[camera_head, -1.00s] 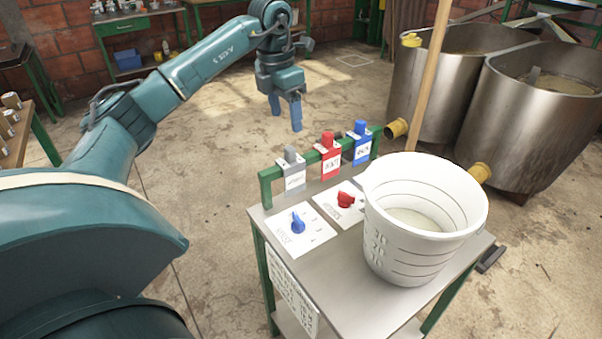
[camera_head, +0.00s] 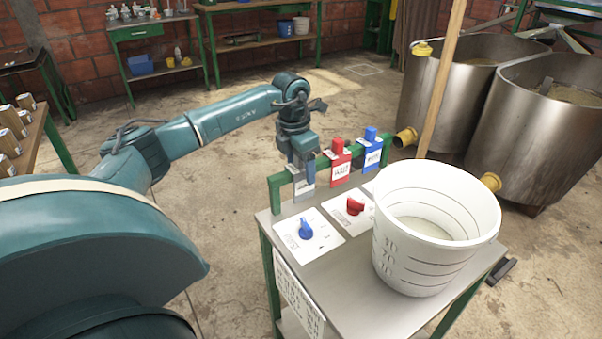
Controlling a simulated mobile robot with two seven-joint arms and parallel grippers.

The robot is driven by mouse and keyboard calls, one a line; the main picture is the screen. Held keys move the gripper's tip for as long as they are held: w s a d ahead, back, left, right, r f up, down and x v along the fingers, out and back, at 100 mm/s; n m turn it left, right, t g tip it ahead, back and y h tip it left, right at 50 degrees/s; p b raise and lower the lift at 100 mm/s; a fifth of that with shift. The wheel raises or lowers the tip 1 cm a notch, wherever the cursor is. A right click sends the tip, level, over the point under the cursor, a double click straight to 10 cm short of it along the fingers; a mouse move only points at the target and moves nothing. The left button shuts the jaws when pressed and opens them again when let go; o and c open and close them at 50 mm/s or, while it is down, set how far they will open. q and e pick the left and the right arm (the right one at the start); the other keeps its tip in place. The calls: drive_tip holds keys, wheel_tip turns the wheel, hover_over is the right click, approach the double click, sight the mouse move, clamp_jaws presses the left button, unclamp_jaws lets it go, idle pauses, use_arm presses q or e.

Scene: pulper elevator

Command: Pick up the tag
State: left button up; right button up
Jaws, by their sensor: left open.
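Three tags hang in a row on the green rail (camera_head: 277,196) of the small cart: a grey one (camera_head: 304,189), a red one (camera_head: 341,163) and a blue one (camera_head: 372,154). Each has a white label with dark lettering. My left gripper (camera_head: 305,172) points down at the grey tag and is open. Its fingers cover the top of the grey tag, so I cannot tell whether they touch it. The red and blue tags stand clear to the right. My right gripper is not in view.
A white bucket (camera_head: 402,262) with a wooden pole behind it stands on the cart top (camera_head: 345,285). A blue knob (camera_head: 305,229) and a red knob (camera_head: 355,205) sit on white plates in front of the rail. Metal tanks (camera_head: 447,100) stand behind right.

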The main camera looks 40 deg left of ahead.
use_arm(q)
drive_tip(key=shift+c, duration=0.2)
drive_tip(key=c, duration=1)
wheel_tip(320, 180, up, 18)
drive_tip(key=shift+p, duration=0.9)
